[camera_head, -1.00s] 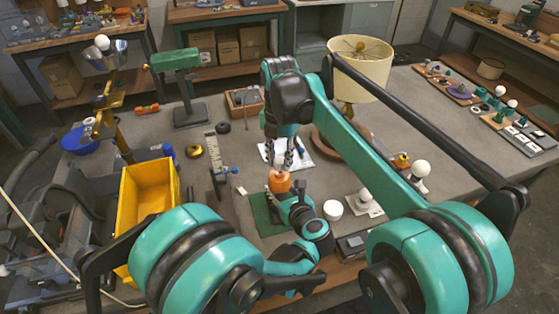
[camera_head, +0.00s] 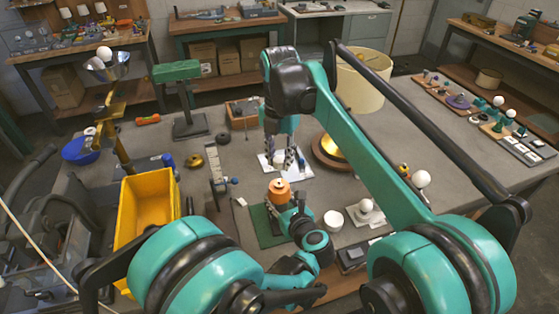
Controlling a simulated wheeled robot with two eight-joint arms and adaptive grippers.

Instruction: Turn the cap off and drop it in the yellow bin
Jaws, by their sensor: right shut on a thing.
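An orange part (camera_head: 280,188) stands upright on the green mat (camera_head: 262,228) in the middle of the table. My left gripper (camera_head: 290,207) is right beside it, low over the mat; whether its fingers close on the part is not clear. My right gripper (camera_head: 279,161) points down above and behind the orange part, apart from it. It is shut on a small pale thing, which seems to be the cap, mostly hidden by the fingers. The yellow bin (camera_head: 128,222) is at the left, open at the top.
A white round pot (camera_head: 333,220) and a bulb on a white base (camera_head: 366,207) are right of the mat. A stand with a ruler (camera_head: 217,176) is between bin and mat. A lampshade (camera_head: 360,85) stands behind my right arm. A blue bowl (camera_head: 80,150) is at far left.

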